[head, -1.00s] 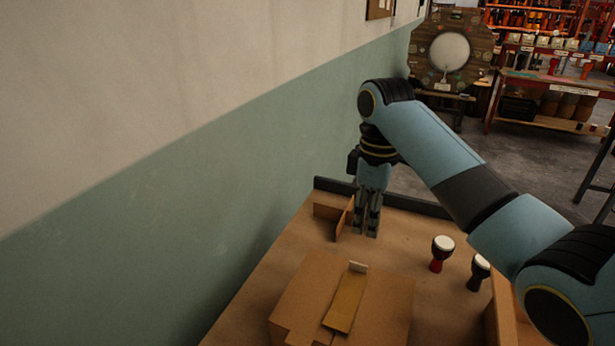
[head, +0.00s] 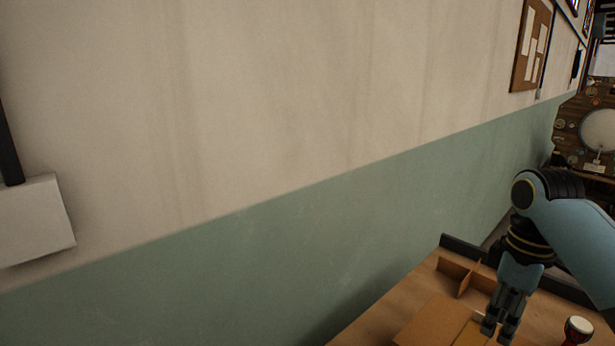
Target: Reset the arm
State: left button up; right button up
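My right gripper (head: 498,332) hangs from its blue arm, pointing down, in the lower right of the head view. Its two fingertips are just above or in front of the cardboard box and its yellowish strip (head: 471,334). No object shows between the fingers; whether they are open or shut is unclear. A goblet drum (head: 578,328) with a white head and a red base stands on the table right of the gripper, apart from it and partly cut off by the frame edge. My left gripper is not in view.
The cardboard box (head: 430,322) and a low cardboard divider (head: 465,276) are on the wooden table (head: 375,322), close to the gripper. A dark raised edge (head: 462,248) runs along the table's far end. The green and white wall (head: 300,255) fills most of the view.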

jog(key=s+a+f+m+t, duration=0.1)
jog(key=s+a+f+m, duration=0.1)
jog(key=s, duration=0.4)
jog(key=s+a+f+m+t, duration=0.1)
jog(key=s+a+f, duration=0.1)
jog(key=s, duration=0.4)
jog(key=s+a+r+m+t+h, duration=0.15)
jog(key=s+r+m, duration=0.35)
jog(key=s, duration=0.8)
notch_tip(320, 180, down, 34)
jog(key=d+b, duration=0.2)
jog(key=b, duration=0.8)
jog(key=s+f+b, duration=0.3)
jog(key=s+f, duration=0.3)
jog(key=f, duration=0.3)
jog(key=s+d+f+g+b, duration=0.1)
jog(key=s+f+b, duration=0.3)
jog(key=s+f, duration=0.3)
jog(key=s+f+g+b, duration=0.1)
jog(key=s+f+b, duration=0.2)
jog(key=s+f, duration=0.4)
notch_tip(320, 180, down, 6)
jog(key=shift+d+r, duration=0.2)
